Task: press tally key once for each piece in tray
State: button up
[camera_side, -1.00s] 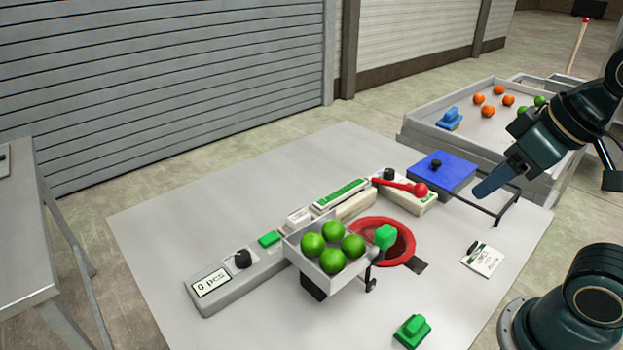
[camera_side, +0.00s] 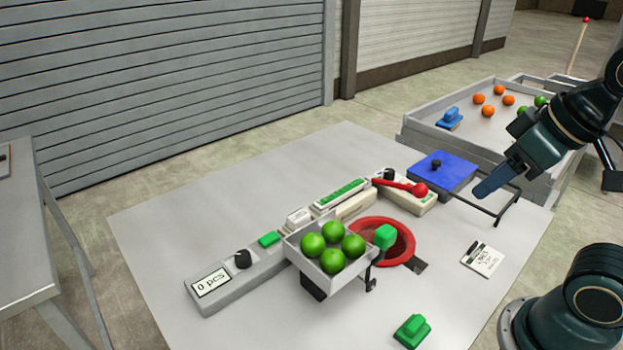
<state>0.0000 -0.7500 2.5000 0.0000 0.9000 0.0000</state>
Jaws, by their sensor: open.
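The tray (camera_side: 347,275) is a small white open box holding several green round pieces (camera_side: 332,261). It stands over the right end of a long grey counter unit (camera_side: 235,288). The unit's display (camera_side: 211,282) reads "0 pcs". A black knob (camera_side: 243,259) and a green key (camera_side: 269,239) sit on top of the unit; I cannot tell from any label which one is the tally key. My gripper (camera_side: 487,189) is at the right, above the table near the blue plate, well away from the tray and the unit. It holds nothing visible; the gap between its fingers is hard to see.
A green handle (camera_side: 412,331) is in front. A bin (camera_side: 480,130) holds orange and green balls.

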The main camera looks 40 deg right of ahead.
grip_shut()
dwell(1.6)
